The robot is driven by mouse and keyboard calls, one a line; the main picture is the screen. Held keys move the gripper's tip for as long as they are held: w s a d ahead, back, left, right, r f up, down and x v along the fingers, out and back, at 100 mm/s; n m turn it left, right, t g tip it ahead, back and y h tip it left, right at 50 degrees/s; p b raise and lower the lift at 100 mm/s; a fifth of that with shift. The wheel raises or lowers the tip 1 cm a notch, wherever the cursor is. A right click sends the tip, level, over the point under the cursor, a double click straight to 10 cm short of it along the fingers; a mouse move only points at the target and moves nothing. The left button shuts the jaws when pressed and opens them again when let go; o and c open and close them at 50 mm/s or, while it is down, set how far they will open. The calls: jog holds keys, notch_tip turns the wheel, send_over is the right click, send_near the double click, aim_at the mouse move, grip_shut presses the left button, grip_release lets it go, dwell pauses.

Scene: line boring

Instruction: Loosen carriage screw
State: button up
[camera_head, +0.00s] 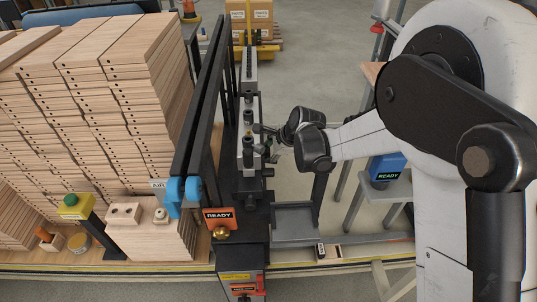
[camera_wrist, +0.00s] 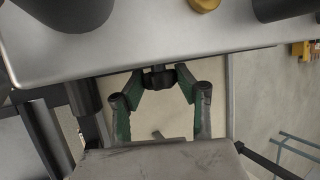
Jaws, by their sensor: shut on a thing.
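The carriage screw (camera_wrist: 159,80) shows in the wrist view as a small black knob under the edge of a grey metal plate (camera_wrist: 150,48). My gripper (camera_wrist: 158,84) has its two green-padded fingers closed on the knob, one on each side. In the head view my gripper (camera_head: 264,140) reaches from the right to the side of the boring machine's carriage (camera_head: 247,150). The knob is too small and too covered by my gripper to make out in the head view.
Tall stacks of drilled boards (camera_head: 100,75) stand left of the machine. Dark upright rails (camera_head: 205,100) with blue rollers border the machine's left side. A grey tray (camera_head: 294,222) sits below my arm. An orange READY sign (camera_head: 219,217) is at the machine's front.

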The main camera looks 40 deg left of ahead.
dwell(0.4)
jog(key=o, duration=1.1)
jog(key=shift+o, duration=0.2)
jog(key=v, duration=0.7)
jog(key=shift+s+d, duration=0.15)
jog(key=shift+d, duration=0.1)
jog(key=shift+r, duration=0.1)
